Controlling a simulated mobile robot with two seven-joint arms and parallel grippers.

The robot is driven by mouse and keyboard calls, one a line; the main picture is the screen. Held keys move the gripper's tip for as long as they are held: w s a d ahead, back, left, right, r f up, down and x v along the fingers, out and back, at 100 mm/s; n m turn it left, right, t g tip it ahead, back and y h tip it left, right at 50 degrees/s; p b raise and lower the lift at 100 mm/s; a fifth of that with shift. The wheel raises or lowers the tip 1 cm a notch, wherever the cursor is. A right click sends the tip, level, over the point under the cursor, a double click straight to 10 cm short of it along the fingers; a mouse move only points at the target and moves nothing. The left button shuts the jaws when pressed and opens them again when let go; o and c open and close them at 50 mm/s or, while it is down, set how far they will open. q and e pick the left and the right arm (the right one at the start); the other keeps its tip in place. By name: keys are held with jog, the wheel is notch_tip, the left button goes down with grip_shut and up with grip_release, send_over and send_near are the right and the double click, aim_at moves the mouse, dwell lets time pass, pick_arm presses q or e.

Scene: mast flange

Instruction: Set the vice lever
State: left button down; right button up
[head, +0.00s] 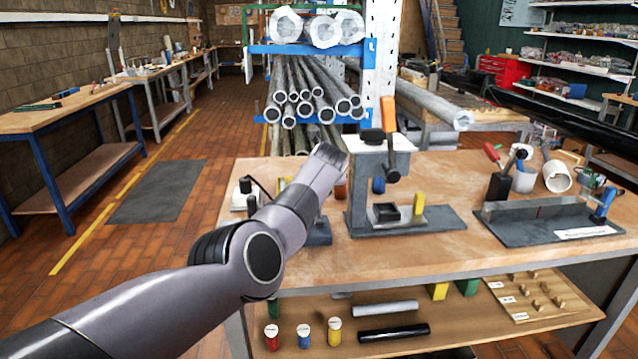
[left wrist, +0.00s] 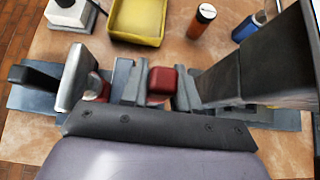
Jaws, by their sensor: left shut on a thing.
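My left arm reaches over the bench in the head view, and its end hides its gripper and most of the vice there. The dark vice base (head: 318,233) shows just below the arm. In the left wrist view the vice (left wrist: 75,78) has grey metal parts and a black handle (left wrist: 32,76) at the left. My left gripper (left wrist: 160,88) has its grey fingers on both sides of a red block-like grip (left wrist: 162,80), and it is shut on it. Whether this grip belongs to the lever is hard to tell. My right gripper is not in view.
A grey press-like frame (head: 356,200) with an orange handle (head: 388,115) stands close right of my arm. A yellow tray (left wrist: 137,18), orange bottle (left wrist: 201,20) and blue bottle (left wrist: 248,27) stand behind the vice. A fixture plate (head: 520,232) lies farther right. The bench front is clear.

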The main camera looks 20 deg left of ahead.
pick_arm(q)
jog(key=shift+r, duration=0.1)
jog(key=c, duration=0.9)
grip_release()
jog(key=shift+w, duration=0.15)
jog(key=shift+s+d+r+p, duration=0.4)
jog(key=shift+p, duration=0.05)
jog(key=shift+v, duration=2.9)
jog(key=shift+s+a, duration=0.1)
jog(key=shift+a, duration=0.05)
